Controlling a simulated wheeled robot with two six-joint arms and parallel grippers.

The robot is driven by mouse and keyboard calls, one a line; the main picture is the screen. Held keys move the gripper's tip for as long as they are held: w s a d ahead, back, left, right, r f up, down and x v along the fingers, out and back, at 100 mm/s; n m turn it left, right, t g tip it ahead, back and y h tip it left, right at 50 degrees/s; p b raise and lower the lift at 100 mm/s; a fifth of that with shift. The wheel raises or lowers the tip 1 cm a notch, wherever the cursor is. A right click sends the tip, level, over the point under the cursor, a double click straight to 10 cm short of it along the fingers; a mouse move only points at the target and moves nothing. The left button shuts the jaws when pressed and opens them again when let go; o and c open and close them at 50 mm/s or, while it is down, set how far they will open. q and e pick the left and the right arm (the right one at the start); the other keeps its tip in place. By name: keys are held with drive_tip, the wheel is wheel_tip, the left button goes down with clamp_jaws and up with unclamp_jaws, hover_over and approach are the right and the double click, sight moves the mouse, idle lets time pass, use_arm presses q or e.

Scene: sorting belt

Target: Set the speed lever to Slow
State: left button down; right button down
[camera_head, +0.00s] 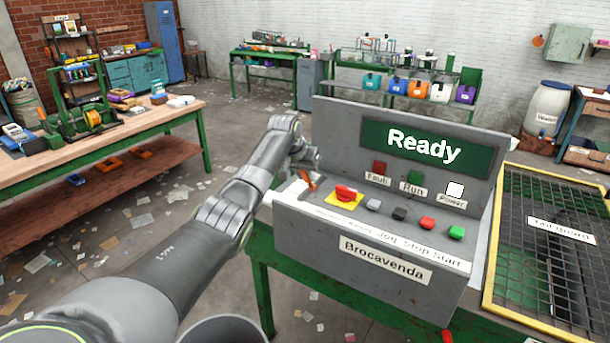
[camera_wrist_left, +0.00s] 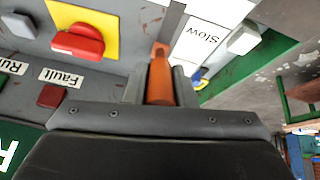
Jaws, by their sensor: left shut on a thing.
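The orange speed lever (camera_wrist_left: 160,78) stands between the two fingers of my left gripper (camera_wrist_left: 160,85) in the left wrist view, and the fingers are shut on it. A dark slot runs from it toward the top edge. A white label reading "Slow" (camera_wrist_left: 199,38) lies just right of the lever there. In the head view my left gripper (camera_head: 304,162) is at the left end of the grey control panel (camera_head: 335,130), with a bit of the orange lever (camera_head: 307,182) showing below it. The lever's exact setting cannot be told. My right gripper is not in view.
A red knob on a yellow plate (camera_head: 344,198) sits close right of the lever. Several buttons follow, ending with a green one (camera_head: 456,232). The panel's screen (camera_head: 427,146) reads "Ready". A yellow-framed mesh guard (camera_head: 555,240) stands at the right.

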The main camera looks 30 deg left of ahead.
use_arm(q)
drive_tip(key=shift+f, duration=0.1)
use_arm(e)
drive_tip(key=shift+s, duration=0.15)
use_arm(q)
drive_tip(key=c, duration=1.6)
unclamp_jaws()
drive_tip(key=o, duration=0.4)
drive_tip(key=shift+s, duration=0.1)
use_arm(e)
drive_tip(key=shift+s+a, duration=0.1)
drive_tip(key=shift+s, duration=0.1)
use_arm(q)
drive_tip(key=shift+r, duration=0.2)
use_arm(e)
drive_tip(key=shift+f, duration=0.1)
use_arm(q)
drive_tip(key=shift+s+r, duration=0.15)
drive_tip(key=shift+r, duration=0.05)
drive_tip(key=b+v, duration=0.4)
drive_tip(key=v, duration=1.2)
drive_tip(key=shift+s+r+b, duration=0.15)
drive_tip(key=shift+r+b, duration=0.1)
drive_tip(key=shift+b, duration=0.15)
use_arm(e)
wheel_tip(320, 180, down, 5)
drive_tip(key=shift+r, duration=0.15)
use_arm(q)
drive_tip(key=shift+a+f, duration=0.1)
